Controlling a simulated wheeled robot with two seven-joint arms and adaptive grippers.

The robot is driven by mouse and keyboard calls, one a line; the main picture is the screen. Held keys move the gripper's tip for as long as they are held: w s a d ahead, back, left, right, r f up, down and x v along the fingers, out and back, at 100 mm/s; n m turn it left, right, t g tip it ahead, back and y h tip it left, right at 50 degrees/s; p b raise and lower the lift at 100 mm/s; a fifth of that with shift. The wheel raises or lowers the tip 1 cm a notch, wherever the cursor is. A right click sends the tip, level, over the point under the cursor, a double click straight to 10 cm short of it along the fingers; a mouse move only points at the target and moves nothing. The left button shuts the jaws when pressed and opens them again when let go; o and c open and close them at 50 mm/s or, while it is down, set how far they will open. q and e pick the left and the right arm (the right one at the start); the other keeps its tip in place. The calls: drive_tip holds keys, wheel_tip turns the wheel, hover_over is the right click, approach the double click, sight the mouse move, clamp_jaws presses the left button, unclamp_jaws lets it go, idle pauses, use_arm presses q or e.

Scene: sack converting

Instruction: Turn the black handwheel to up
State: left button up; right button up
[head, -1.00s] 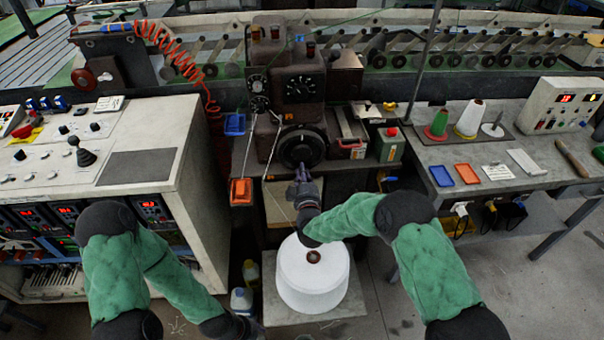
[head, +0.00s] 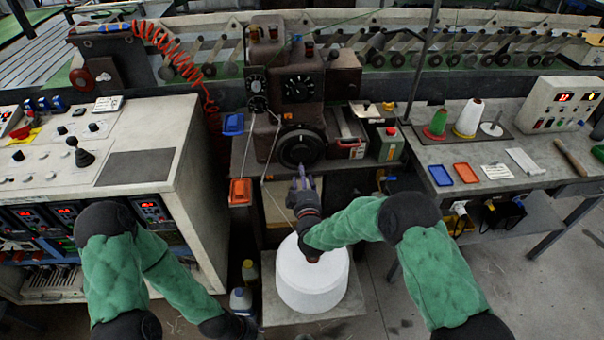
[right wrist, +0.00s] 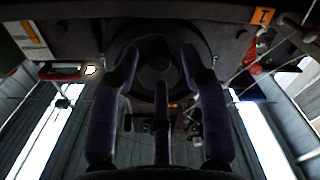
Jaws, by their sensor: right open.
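The black handwheel (head: 301,148) is mounted on the front of a dark brown machine in the middle of the head view. Its round dark rim also shows in the right wrist view (right wrist: 160,48), straight ahead beyond the fingers. My right gripper (head: 302,174) is open and empty, just below and in front of the handwheel. In the right wrist view the open right gripper (right wrist: 160,75) has its purple fingers spread to both sides of the wheel's middle; I cannot tell whether they touch it. My left arm hangs at the lower left, and its gripper is not clearly visible.
A white spool (head: 312,285) stands on a low platform below my right forearm. An orange bin (head: 241,191) and a blue bin (head: 234,124) are left of the handwheel. A control console (head: 110,150) bounds the left side.

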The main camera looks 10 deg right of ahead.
drive_tip(key=s, duration=0.9)
